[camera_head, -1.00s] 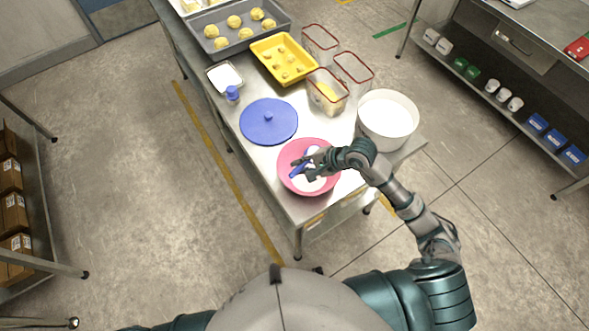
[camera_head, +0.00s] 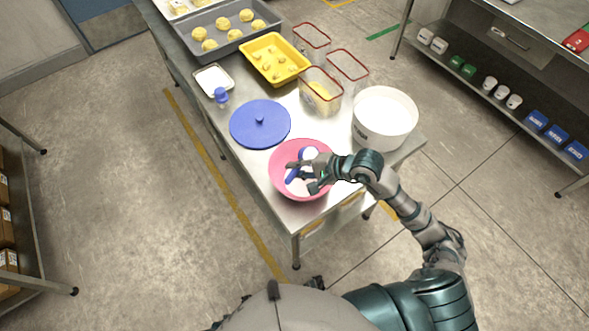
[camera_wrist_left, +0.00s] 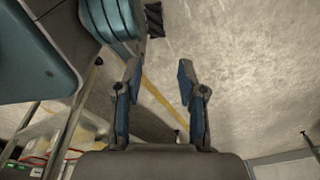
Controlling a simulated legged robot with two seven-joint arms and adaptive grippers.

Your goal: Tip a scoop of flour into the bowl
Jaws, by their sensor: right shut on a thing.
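The pink bowl (camera_head: 287,151) stands at the near end of the steel table, with white flour showing inside. My right gripper (camera_head: 301,176) is over the bowl, shut on a scoop with a blue handle (camera_head: 292,175). The scoop's white head (camera_head: 309,154) shows over the far part of the bowl; the fingers partly cover the scoop, and whether flour is in it cannot be told. A large white tub (camera_head: 385,118) of white flour stands right of the bowl. My left gripper (camera_wrist_left: 158,78) is open and empty above the floor in the left wrist view.
A blue lid (camera_head: 260,124) lies behind the bowl. The table's near edge is close to the bowl.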

